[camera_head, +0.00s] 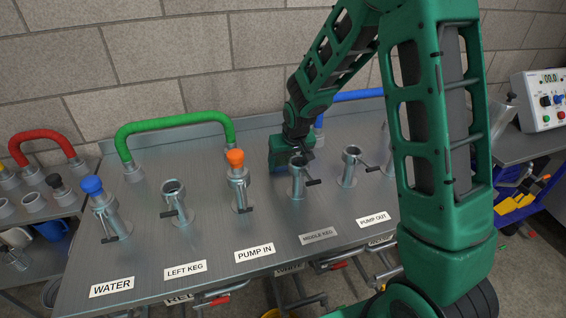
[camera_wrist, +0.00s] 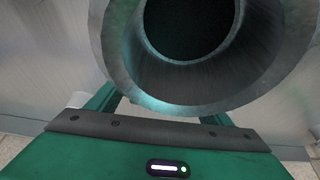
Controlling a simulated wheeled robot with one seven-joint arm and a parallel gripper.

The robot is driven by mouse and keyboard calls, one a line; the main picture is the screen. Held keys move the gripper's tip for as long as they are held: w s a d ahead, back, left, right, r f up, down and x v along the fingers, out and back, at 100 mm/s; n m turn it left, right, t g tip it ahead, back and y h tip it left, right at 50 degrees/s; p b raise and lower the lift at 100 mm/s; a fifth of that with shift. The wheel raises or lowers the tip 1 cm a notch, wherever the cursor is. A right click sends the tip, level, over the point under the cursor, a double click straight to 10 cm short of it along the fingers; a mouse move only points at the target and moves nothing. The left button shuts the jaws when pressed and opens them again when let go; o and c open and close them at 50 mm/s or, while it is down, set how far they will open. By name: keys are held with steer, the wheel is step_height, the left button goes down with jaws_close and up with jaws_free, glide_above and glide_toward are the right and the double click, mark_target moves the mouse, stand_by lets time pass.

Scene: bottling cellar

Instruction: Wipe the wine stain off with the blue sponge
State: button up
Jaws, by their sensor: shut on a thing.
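I make out no blue sponge and no wine stain in either view. My gripper (camera_head: 303,155) is low over the steel panel, right behind the short upright metal pipe (camera_head: 298,180) above the MIDDLE KEG label. In the wrist view the round open mouth of this pipe (camera_wrist: 175,95) fills the top, with my gripper's fingers (camera_wrist: 160,112) on either side of it. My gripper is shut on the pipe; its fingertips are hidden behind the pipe.
The steel panel (camera_head: 165,250) carries several labelled pipe stubs. A green hose (camera_head: 175,121) arches at the back left, a blue hose (camera_head: 357,95) behind my arm. Blue (camera_head: 92,185) and orange (camera_head: 235,157) caps top two stubs. A control box (camera_head: 545,100) stands at the right.

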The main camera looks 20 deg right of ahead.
mark_target(286, 163)
steer(key=shift+a+r, duration=0.1)
steer(key=shift+r, duration=3.9)
